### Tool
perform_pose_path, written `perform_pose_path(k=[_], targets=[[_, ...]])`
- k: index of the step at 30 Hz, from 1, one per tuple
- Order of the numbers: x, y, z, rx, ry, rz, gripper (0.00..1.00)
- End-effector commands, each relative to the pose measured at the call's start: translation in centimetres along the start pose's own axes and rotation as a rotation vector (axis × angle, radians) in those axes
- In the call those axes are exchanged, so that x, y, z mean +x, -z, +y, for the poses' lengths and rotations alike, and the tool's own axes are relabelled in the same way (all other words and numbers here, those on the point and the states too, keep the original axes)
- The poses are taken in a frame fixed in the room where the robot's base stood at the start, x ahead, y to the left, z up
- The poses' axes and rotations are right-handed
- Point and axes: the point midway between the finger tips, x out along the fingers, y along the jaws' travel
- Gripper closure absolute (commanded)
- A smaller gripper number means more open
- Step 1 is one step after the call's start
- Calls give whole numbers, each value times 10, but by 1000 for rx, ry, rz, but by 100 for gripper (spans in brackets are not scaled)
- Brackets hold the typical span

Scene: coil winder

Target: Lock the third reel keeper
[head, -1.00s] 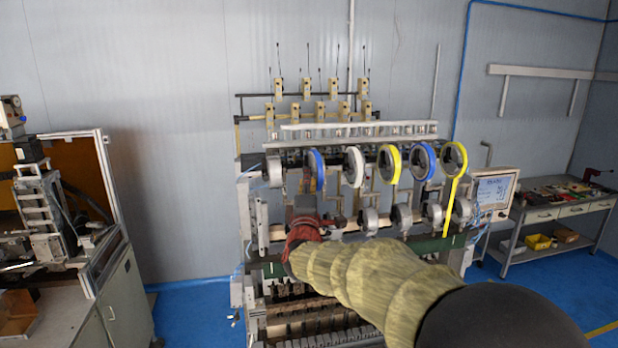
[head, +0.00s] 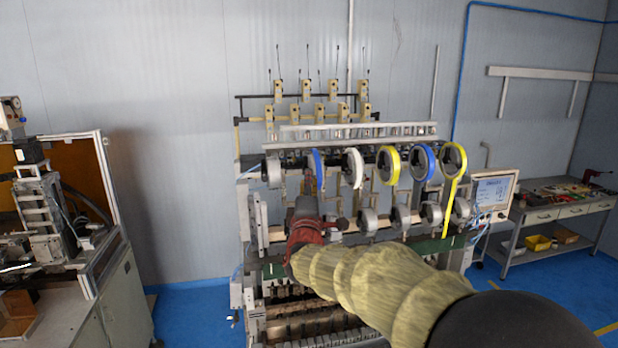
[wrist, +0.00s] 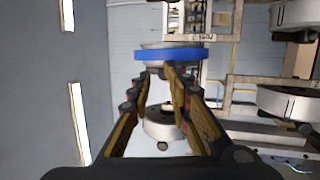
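A coil winder carries an upper row of reels: a grey one (head: 273,172) at left, then blue (head: 314,158), white (head: 354,168), yellow (head: 389,164), blue (head: 424,162) and yellow (head: 454,160). The reel keepers are too small to tell apart, and I cannot tell which is third. My gripper (head: 309,182) is in front of the left blue reel and hides part of it. In the wrist view my gripper (wrist: 158,75) points toward a blue-rimmed reel (wrist: 170,54). A narrow gap shows between its fingertips, with nothing visibly held. A grey reel (wrist: 160,128) shows between the fingers, below the blue rim.
Lower grey reels (head: 400,217) hang right of my arm. A monitor (head: 493,194) stands at the winder's right end. A tool bench (head: 560,215) is at far right, another machine (head: 45,220) at left. Blue floor (head: 190,310) is clear between that machine and the winder.

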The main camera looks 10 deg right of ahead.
Motion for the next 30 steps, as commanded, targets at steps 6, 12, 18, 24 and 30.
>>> perform_pose_path(k=[6,12,18,24,30], targets=[[0,0,-1,0,1,1,74],[0,0,-1,0,1,1,74],[-1,0,0,0,1,1,74],[-14,1,3,0,1,2,74],[-28,2,6,-1,1,2,74]])
